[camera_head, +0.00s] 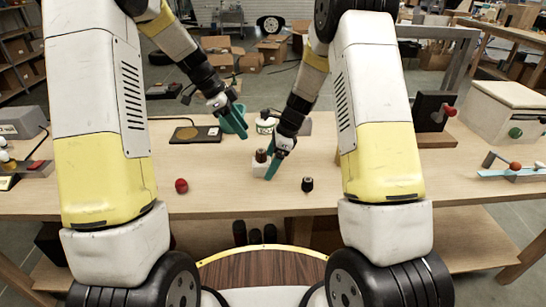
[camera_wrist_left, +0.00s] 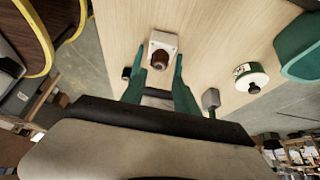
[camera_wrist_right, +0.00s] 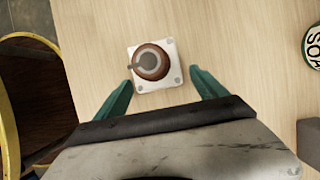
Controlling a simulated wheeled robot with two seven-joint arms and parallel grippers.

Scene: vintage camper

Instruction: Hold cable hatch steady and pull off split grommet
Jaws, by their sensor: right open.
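The cable hatch is a small white square plate (camera_wrist_right: 140,84) with screws at its corners, lying on the wooden table. The split grommet (camera_wrist_right: 151,60), a round brown piece with a grey centre and a dark slit to the left, sits on it. In the head view the grommet (camera_head: 261,156) stands on the white hatch (camera_head: 258,169). My right gripper (camera_head: 270,176) is open, its fingers beside the hatch; in its wrist view they are apart below the plate. My left gripper (camera_head: 242,133) is open and empty, higher and farther back; its wrist view shows the grommet (camera_wrist_left: 160,59) beyond its fingers.
A red ball (camera_head: 181,185) lies left of the hatch and a small black knob (camera_head: 307,184) to its right. A white can (camera_wrist_left: 252,78) and a teal container (camera_wrist_left: 300,48) stand behind. A black pad (camera_head: 197,134) lies back left. The table front is mostly clear.

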